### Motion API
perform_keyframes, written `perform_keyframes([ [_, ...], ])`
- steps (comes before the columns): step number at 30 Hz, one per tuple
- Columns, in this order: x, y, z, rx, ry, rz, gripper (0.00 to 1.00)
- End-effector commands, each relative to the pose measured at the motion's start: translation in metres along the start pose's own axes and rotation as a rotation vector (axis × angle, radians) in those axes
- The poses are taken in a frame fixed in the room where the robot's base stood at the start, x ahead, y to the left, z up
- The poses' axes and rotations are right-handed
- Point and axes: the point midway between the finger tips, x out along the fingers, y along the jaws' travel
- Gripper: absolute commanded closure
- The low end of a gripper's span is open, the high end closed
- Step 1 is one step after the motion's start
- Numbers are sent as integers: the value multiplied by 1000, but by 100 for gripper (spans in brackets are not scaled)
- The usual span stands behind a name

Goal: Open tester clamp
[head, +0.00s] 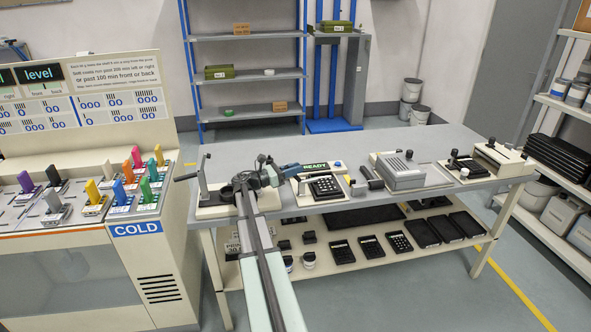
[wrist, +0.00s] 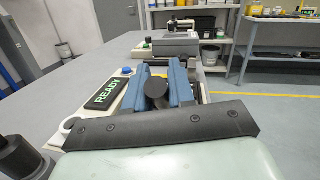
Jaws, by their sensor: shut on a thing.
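The tester is a cream unit on the bench with a green-lit READY display (head: 314,166) and a black keypad (head: 325,186) on it. The READY display also shows in the wrist view (wrist: 107,92). My gripper (head: 292,169) is at the left side of the tester. In the wrist view my gripper's blue fingers (wrist: 160,88) are shut on a black round-topped clamp handle (wrist: 156,91), which stands between them. Most of the clamp below the handle is hidden by the fingers and the dark wrist plate, so whether the clamp is open or closed cannot be told.
A lever press (head: 205,182) stands left of the tester, close under my arm. A grey-topped machine (head: 400,172) and a cream unit (head: 503,158) stand to the right on the bench (head: 440,140). A lower shelf holds several keypads (head: 371,248). The bench's back strip is clear.

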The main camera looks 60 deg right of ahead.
Motion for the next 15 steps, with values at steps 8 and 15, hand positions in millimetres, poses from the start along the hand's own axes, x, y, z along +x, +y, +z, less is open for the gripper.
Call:
perform_keyframes([
  [8,-2,0,-1,-5,-26,-2,100],
  [15,-2,0,-1,-4,-26,-2,64],
])
